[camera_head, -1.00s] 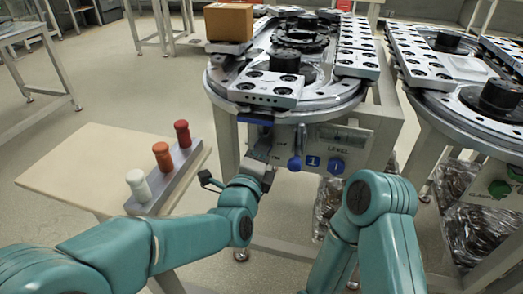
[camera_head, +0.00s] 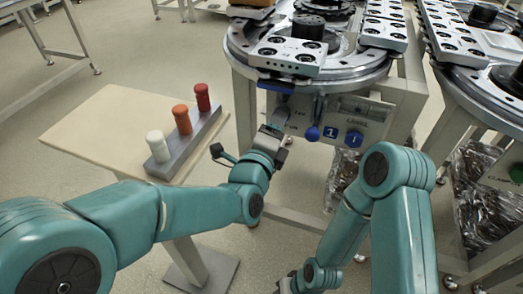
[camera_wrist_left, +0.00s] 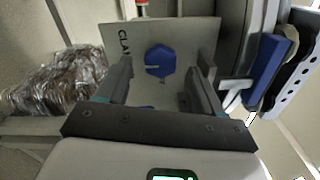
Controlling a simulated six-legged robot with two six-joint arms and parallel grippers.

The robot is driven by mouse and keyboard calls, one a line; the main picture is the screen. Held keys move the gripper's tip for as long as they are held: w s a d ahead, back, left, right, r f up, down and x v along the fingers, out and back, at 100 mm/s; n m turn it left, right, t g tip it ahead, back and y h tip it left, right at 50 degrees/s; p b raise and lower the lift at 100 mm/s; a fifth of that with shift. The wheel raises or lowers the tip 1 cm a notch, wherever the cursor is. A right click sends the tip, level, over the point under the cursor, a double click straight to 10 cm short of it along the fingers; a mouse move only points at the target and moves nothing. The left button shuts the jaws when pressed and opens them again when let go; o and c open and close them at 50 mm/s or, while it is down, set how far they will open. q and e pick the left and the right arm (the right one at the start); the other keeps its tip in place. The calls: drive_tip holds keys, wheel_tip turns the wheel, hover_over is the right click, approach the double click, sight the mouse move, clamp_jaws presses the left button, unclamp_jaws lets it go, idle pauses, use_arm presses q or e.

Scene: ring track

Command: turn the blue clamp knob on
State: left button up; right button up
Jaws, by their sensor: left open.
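The blue clamp knob (camera_wrist_left: 160,61) shows in the left wrist view on a grey plate with partly visible "CLAM" lettering. It is a faceted knob with a pale line mark. My left gripper (camera_wrist_left: 160,88) is open, with its two fingers on either side of the knob in that view; I cannot tell whether they touch it. In the head view my left gripper (camera_head: 273,137) is in front of the lettered plate under the table and hides the knob. My right gripper (camera_head: 287,284) is partly cut off at the bottom edge; its jaws are unclear.
Right of the left gripper are a blue-balled lever (camera_head: 313,133) and another blue knob (camera_head: 354,139). A blue bar (camera_wrist_left: 265,68) lies near the clamp plate. A side table (camera_head: 95,125) holds a rack with white, orange and red pegs. The ring track (camera_head: 375,70) is above.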

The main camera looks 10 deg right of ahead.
use_arm(q)
drive_tip(key=p+v, duration=0.1)
drive_tip(key=v, duration=1.3)
drive_tip(key=a+f+n+g+y, duration=0.2)
drive_tip(key=a+f+n, duration=0.25)
drive_tip(key=f, duration=0.35)
drive_tip(key=a+f+n+g+y, duration=0.25)
drive_tip(key=f+n, duration=0.25)
drive_tip(key=f, duration=0.3)
drive_tip(key=a+f+n+g+y, duration=0.1)
drive_tip(key=a+f+n+g, duration=0.3)
drive_tip(key=f, duration=0.5)
drive_tip(key=s+a+f+n+g, duration=0.6)
drive_tip(key=s+a+f+n, duration=0.2)
drive_tip(key=s+f+n, duration=0.6)
wheel_tip(320, 180, up, 27)
drive_tip(key=n+p, duration=0.2)
drive_tip(key=p, duration=2.5)
